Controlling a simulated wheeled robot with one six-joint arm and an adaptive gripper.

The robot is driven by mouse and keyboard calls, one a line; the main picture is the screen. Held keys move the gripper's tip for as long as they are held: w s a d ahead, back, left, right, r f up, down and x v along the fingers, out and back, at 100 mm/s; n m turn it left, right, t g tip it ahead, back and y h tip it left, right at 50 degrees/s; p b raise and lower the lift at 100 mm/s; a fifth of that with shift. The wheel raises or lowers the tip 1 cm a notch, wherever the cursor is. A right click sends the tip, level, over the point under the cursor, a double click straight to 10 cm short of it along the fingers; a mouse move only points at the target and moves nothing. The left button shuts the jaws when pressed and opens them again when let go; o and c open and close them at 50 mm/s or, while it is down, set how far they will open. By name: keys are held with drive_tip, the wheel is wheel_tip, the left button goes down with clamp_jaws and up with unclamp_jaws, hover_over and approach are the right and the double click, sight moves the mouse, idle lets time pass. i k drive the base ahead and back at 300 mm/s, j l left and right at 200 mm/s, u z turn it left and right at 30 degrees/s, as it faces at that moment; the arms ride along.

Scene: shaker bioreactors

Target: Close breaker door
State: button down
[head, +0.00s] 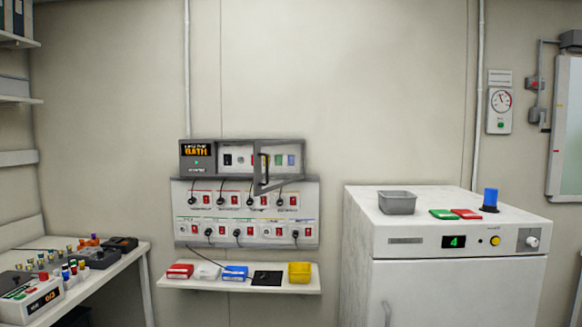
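The breaker door (281,185) is a grey-framed, see-through panel on the wall-mounted breaker box (196,160). It stands open, swung out from the box; its right side meets the box's right end and its free left edge juts forward and lower. A dark handle (263,170) is on that free edge. Behind and beside the door are several small switches (228,159) on a light panel. My gripper is not in view.
Below the box is a socket panel (183,211) with plugs and hanging cables. A white shelf (222,287) under it holds small coloured boxes. A white cabinet (366,225) stands at right, a cluttered bench (119,264) at left.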

sight(258, 172)
drive_tip(key=i+z, duration=0.2)
drive_tip(key=i, duration=0.3)
drive_tip(key=i+j+z, duration=0.2)
drive_tip(key=i, duration=0.3)
drive_tip(key=i+l+u, duration=0.35)
drive_tip(key=i+u, duration=0.15)
